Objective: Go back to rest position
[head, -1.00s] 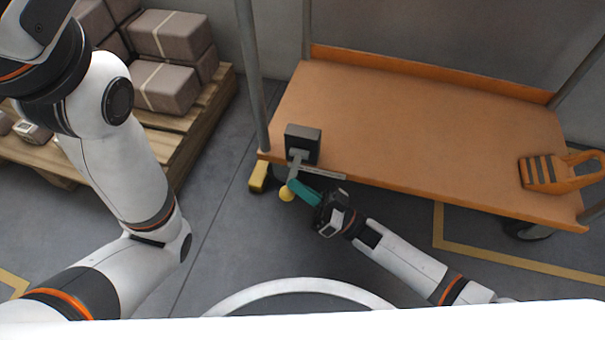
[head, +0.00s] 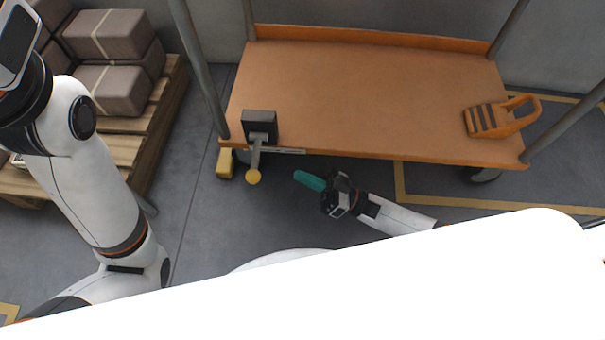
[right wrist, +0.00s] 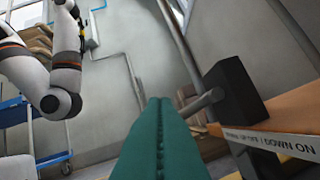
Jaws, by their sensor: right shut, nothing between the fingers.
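My right gripper (head: 309,180) shows in the head view with its teal fingers in front of the orange cart. The fingers are pressed together and empty, as the right wrist view (right wrist: 158,130) also shows.
The orange cart (head: 360,95) stands close in front, with grey posts and an orange-handled object (head: 495,117) at its right end. A pallet (head: 150,140) with wrapped boxes (head: 110,85) is at the left. Grey floor (head: 210,225) is open between pallet and cart.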

